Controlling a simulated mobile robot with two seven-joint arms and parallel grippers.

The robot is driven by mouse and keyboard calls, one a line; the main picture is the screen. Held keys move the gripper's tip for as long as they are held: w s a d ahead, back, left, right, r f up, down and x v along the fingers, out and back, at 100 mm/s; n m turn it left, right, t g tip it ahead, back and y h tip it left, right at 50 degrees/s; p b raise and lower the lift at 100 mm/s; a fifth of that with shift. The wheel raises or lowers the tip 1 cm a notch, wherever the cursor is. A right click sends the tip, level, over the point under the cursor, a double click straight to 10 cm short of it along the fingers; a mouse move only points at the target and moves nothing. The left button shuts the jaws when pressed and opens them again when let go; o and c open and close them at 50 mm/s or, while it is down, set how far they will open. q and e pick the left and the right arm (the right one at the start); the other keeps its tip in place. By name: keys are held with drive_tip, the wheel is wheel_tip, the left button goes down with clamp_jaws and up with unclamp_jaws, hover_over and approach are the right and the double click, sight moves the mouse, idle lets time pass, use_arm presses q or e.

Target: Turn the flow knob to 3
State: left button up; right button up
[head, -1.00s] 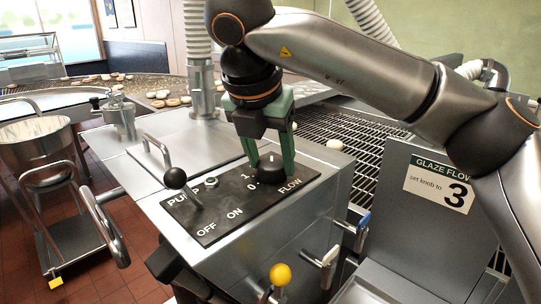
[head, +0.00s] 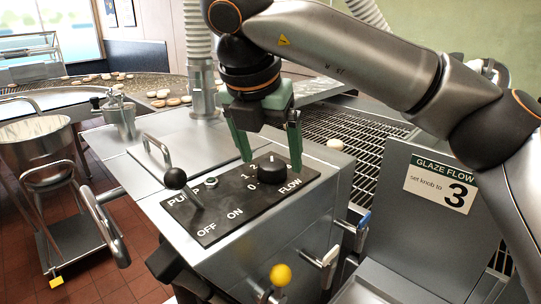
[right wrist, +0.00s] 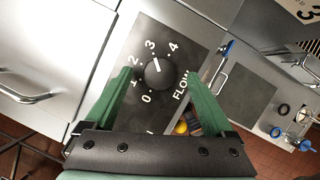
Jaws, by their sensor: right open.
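The black round flow knob (head: 271,169) stands on the dark panel (head: 228,204) beside the word FLOW. It also shows in the right wrist view (right wrist: 158,73), ringed by the numbers 0 to 4, with its white pointer line aimed up, roughly at the 3. My right gripper (head: 271,164) is open, its green fingers spread to either side of the knob and apart from it; it also shows in the right wrist view (right wrist: 160,75). A sign (head: 440,184) reads "GLAZE FLOW set knob to 3". My left gripper is not in view.
A pump lever with a black ball (head: 175,178) stands left of the knob, beside OFF and ON. A yellow ball handle (head: 281,274) and a blue-tipped handle (head: 362,222) project in front. A conveyor grate (head: 350,140) lies behind.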

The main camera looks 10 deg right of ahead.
use_arm(q)
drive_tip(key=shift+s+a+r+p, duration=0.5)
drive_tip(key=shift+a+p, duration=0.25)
drive_tip(key=shift+p, duration=0.3)
use_arm(e)
drive_tip(key=v, duration=1.1)
drive_tip(key=shift+s, duration=0.15)
drive_tip(key=shift+a+r, duration=0.1)
